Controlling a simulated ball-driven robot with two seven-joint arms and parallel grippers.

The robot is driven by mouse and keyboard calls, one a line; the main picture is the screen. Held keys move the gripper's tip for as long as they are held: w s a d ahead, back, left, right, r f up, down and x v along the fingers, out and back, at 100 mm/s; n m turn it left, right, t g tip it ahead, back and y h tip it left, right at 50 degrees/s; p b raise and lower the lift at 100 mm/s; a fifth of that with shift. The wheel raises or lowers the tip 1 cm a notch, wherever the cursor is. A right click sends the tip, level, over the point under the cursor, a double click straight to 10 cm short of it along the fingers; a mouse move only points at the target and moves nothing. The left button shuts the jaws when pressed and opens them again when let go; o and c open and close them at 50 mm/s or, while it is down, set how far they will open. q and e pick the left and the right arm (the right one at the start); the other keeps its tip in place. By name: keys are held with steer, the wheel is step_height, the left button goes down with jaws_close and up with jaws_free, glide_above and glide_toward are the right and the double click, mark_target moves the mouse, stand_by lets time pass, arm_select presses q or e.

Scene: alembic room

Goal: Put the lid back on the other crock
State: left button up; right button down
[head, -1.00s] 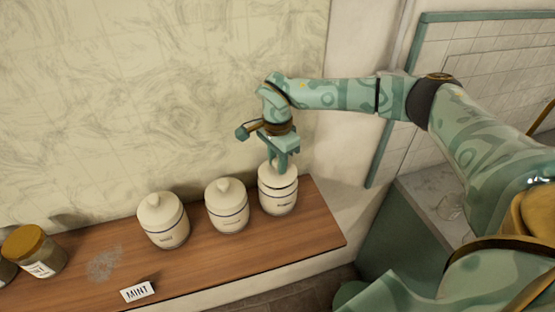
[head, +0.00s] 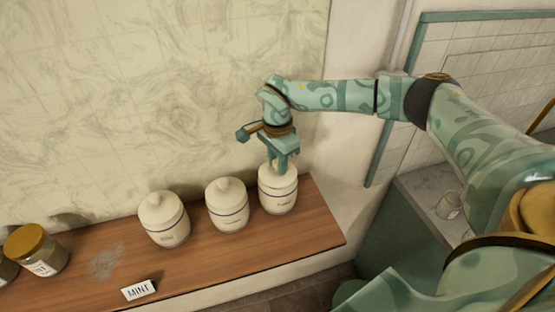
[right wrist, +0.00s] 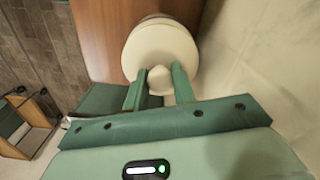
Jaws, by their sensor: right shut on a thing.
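Three cream crocks with blue bands stand in a row on the wooden shelf (head: 215,262). The right crock (head: 278,200) is under my right gripper (head: 281,168). My right gripper is shut on the knob of a cream lid (head: 264,172), which sits at the top of this crock; whether it is fully seated I cannot tell. The lid also shows in the right wrist view (right wrist: 160,45), with its knob between the fingers. The middle crock (head: 228,212) and the left crock (head: 165,228) both have lids on. My left gripper is not in view.
A grey powdery patch (head: 106,262) lies left of the crocks. A jar with a brown lid (head: 36,250) stands at far left. The wall is close behind the crocks. A glass jar (head: 448,205) stands on the right counter.

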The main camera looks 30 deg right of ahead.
steer(key=shift+f, duration=0.35)
stand_by(0.6)
steer(key=c, duration=1.1)
jaws_free()
steer(key=shift+f, duration=0.2)
steer(key=shift+r+p, duration=0.7)
steer(key=shift+p, duration=0.15)
steer(key=shift+f, duration=0.1)
steer(key=o, duration=0.4)
steer(key=shift+c, duration=0.2)
